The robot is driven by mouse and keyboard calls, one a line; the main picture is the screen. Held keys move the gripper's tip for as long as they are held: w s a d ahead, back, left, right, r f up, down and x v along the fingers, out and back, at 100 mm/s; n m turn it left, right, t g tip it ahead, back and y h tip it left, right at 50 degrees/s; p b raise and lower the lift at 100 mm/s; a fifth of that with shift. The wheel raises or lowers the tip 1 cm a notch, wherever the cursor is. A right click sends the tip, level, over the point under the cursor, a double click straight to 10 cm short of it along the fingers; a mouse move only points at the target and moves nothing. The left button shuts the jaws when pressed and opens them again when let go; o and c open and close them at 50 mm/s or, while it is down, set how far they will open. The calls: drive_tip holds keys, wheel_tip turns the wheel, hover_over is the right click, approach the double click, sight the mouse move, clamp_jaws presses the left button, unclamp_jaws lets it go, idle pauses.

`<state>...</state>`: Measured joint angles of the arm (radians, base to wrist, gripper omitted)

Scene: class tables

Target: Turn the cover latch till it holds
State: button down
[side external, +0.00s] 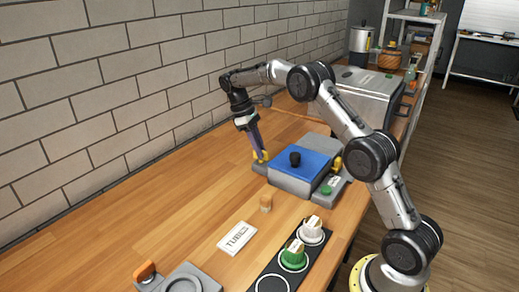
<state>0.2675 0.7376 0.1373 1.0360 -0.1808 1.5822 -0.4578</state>
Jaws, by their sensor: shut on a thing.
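A grey box with a blue cover (313,162) and a black knob (295,159) on top stands on the wooden table. The cover lies flat on the box. My gripper (261,157) points down at the box's left back corner, shut on a small yellow latch (264,155) there. The fingers partly hide this latch, so its exact angle cannot be told. Another yellow part (337,164) shows at the box's right side, near a green button (327,190).
A small wooden peg (266,203) and a "TUBES" card (237,238) lie in front of the box. A black rack (272,284) holds a green-based and a white piece. A grey device with an orange switch (147,270) is front left. A metal case (357,92) stands behind. The left table is clear.

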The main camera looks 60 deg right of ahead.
drive_tip(key=shift+r+m+y, duration=0.1)
drive_tip(key=shift+m+y, duration=0.2)
drive_tip(key=shift+m, duration=0.6)
drive_tip(key=c, duration=0.9)
unclamp_jaws()
drive_tip(key=shift+o, duration=0.2)
drive_tip(key=v, duration=0.7)
drive_tip(key=shift+r, duration=0.2)
drive_tip(key=shift+w, duration=0.15)
